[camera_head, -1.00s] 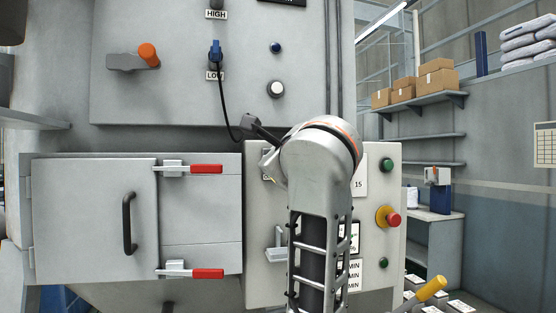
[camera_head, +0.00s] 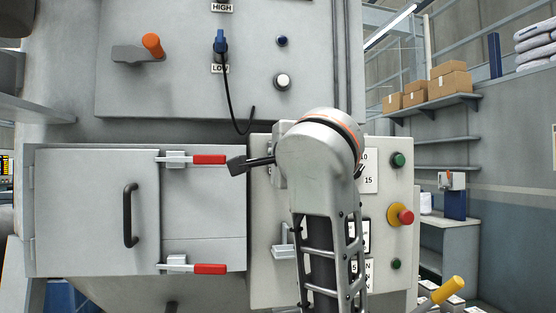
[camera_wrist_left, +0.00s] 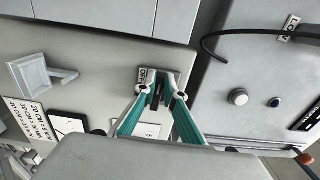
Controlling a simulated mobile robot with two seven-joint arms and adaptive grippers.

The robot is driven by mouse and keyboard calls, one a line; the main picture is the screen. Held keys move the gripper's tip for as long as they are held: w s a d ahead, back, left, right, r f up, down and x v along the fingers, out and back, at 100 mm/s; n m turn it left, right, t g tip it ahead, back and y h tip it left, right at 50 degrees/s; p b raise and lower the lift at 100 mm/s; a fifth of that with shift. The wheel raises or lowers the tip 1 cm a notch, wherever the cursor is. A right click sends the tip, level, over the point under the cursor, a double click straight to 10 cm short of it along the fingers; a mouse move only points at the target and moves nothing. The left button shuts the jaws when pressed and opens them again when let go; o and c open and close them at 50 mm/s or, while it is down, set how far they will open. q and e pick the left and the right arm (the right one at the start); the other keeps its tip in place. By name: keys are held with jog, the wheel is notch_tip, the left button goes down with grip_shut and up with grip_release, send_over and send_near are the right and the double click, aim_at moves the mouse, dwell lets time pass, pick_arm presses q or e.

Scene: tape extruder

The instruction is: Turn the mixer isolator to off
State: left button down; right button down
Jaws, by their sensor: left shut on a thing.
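The mixer isolator shows in the left wrist view as a small grey plate (camera_wrist_left: 172,76) with a label that seems to read OFF and a dark handle (camera_wrist_left: 155,98) in front. My left gripper (camera_wrist_left: 160,92) has its teal-lined fingers closed around this handle. In the head view my left arm (camera_head: 318,165) stands in front of the control panel (camera_head: 268,215) and hides the isolator and the fingertips. A dark part of my wrist points left there, close to the upper red latch handle. My right gripper is not in view.
A red-and-yellow stop button (camera_head: 404,216) and a green button (camera_head: 398,160) sit right of my arm. A grey bracket (camera_head: 284,250) sticks out lower on the panel. A hatch door (camera_head: 90,215) with red latch handles (camera_head: 209,160) is at left.

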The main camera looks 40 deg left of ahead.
pick_arm(q)
jog(key=shift+f+n, duration=0.1)
jog(key=shift+n, duration=0.2)
jog(key=c, duration=2.1)
grip_release()
jog(key=shift+c, duration=0.2)
notch_tip(320, 180, up, 10)
